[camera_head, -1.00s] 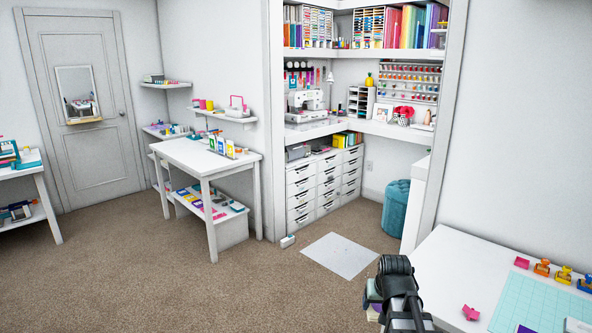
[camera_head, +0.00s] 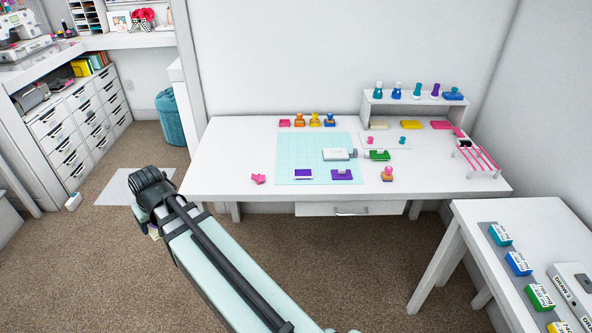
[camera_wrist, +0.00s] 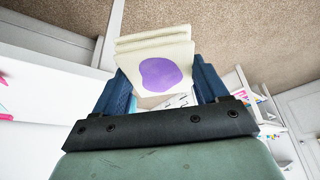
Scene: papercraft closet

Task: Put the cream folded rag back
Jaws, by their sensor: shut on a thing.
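The cream folded rag (camera_wrist: 155,50), with a round purple stain on its face, is between the two blue fingers of my gripper (camera_wrist: 160,88) in the wrist view. The fingers are shut on it from both sides. In the head view my gripper (camera_head: 150,205) is in front of the left end of the white desk, above the carpet. Only a small pale bit of the rag (camera_head: 153,233) shows there, below the gripper.
The white desk (camera_head: 235,175) holds a pale green cutting mat (camera_head: 307,148), several stamps and ink pads, and a small riser (camera_head: 415,106). A side table (camera_head: 525,215) stands at right. Carpet is open in front.

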